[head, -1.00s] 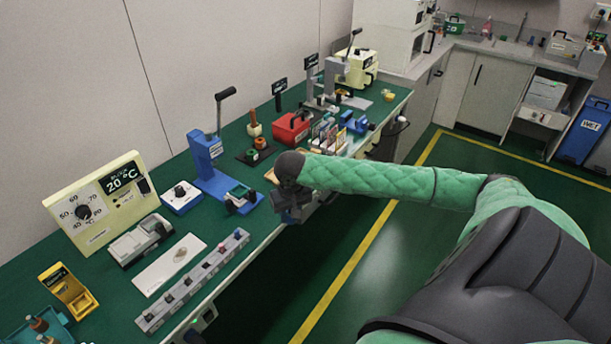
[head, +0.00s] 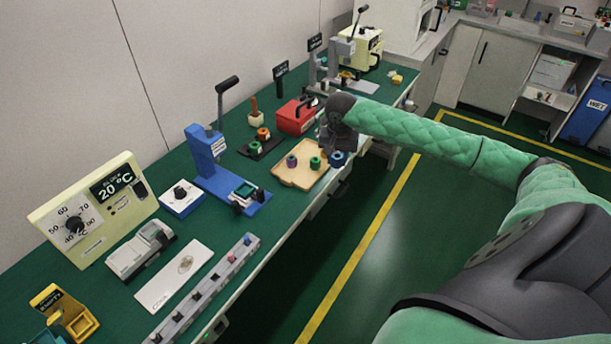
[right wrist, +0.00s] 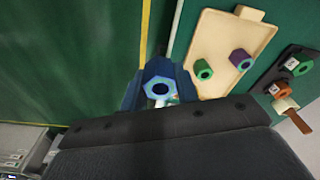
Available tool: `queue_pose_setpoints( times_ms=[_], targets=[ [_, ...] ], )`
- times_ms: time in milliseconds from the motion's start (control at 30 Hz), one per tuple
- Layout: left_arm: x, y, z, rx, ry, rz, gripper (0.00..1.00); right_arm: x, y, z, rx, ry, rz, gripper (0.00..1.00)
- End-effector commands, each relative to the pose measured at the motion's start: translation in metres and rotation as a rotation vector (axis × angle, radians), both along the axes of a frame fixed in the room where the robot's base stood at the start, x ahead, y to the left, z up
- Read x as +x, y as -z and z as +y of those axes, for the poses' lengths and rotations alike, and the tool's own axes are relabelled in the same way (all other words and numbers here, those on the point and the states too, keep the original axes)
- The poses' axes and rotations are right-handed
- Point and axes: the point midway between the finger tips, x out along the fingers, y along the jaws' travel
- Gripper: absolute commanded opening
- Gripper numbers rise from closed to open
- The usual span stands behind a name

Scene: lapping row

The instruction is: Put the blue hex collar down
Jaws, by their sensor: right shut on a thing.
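The blue hex collar (head: 338,159) is held in my right gripper (head: 337,146), which is shut on it. In the right wrist view the collar (right wrist: 158,86) shows end-on, its hole facing the camera, between the fingers. A wooden tray (head: 288,176) lies on the green bench with a purple collar (head: 291,161) and a green collar (head: 315,162) on it. In the head view the blue collar is at the tray's right end; in the right wrist view it appears beside the tray (right wrist: 213,28), apart from it. My left gripper is not in view.
A dark stand (head: 250,151) with green and orange collars is behind the tray. A red box (head: 295,117) stands beyond it, and a blue lever press (head: 207,160) is to the left. The bench front edge runs close by the tray, with open floor beyond.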

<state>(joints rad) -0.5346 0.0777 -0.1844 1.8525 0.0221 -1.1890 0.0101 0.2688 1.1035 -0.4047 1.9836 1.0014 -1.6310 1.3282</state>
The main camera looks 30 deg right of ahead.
Motion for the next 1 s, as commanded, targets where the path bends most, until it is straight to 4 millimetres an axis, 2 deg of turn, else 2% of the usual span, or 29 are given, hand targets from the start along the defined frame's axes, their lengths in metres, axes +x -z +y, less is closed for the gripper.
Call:
queue_pose_setpoints(
  times_ms=[267, 600, 700, 867, 1000],
  targets=[
    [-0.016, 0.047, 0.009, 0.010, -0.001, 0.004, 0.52, 0.037, 0.022, 0.027, 0.003, -0.002, -0.001, 0.08],
    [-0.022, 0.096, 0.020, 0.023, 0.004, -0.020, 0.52, 0.084, 0.057, 0.058, 0.002, -0.001, 0.001, 0.08],
    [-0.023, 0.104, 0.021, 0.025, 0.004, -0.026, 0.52, 0.092, 0.063, 0.063, 0.002, -0.002, -0.001, 0.08],
    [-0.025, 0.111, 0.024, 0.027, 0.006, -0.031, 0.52, 0.090, 0.072, 0.062, 0.000, -0.002, 0.002, 0.08],
    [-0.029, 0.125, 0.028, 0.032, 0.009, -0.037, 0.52, 0.090, 0.087, 0.062, -0.001, -0.002, 0.002, 0.08]
  ],
)
